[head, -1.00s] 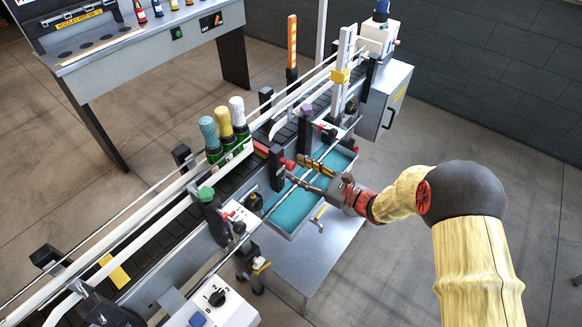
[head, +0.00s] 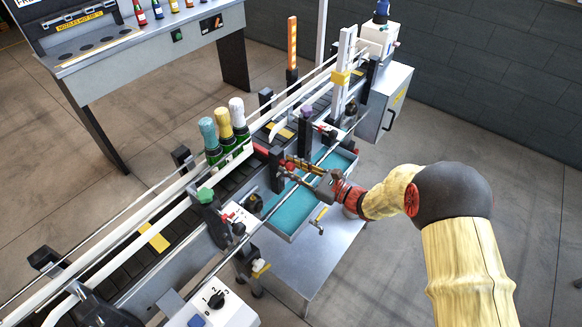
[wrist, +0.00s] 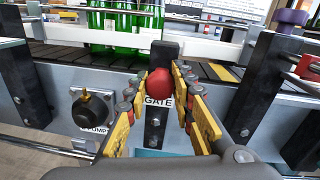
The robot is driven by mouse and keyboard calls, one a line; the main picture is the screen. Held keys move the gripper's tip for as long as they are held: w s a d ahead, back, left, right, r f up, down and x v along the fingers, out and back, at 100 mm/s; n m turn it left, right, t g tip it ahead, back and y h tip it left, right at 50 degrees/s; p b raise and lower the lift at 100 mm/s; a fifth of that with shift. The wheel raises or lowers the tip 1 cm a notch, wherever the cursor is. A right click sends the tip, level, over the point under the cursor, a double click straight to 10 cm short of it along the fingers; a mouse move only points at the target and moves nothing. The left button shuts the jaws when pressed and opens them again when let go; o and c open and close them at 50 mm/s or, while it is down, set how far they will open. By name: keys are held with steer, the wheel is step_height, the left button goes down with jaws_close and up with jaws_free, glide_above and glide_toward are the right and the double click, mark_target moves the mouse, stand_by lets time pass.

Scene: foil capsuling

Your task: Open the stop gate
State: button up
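The stop gate's round red knob (wrist: 160,82) sits in front of a dark post above a "GATE" label (wrist: 158,101) in the wrist view. My gripper (wrist: 158,80) is open, with its yellow-padded fingers on either side of the knob. I cannot tell whether either finger touches it. In the head view my gripper (head: 288,166) is at the conveyor's front side by the dark gate post (head: 276,170). Three green bottles with teal, gold and white tops (head: 225,138) stand upright on the conveyor, left of the post. A red piece (head: 261,150) shows beside the post.
A teal-lined tray (head: 292,213) lies below my gripper. A pump fitting (wrist: 95,108) is left of the knob, and dark posts (wrist: 258,75) stand to its right. A control box with a dial (head: 215,301) is at front left. White guide rails run along the conveyor (head: 130,262).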

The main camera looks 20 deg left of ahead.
jaws_close()
stand_by(0.3)
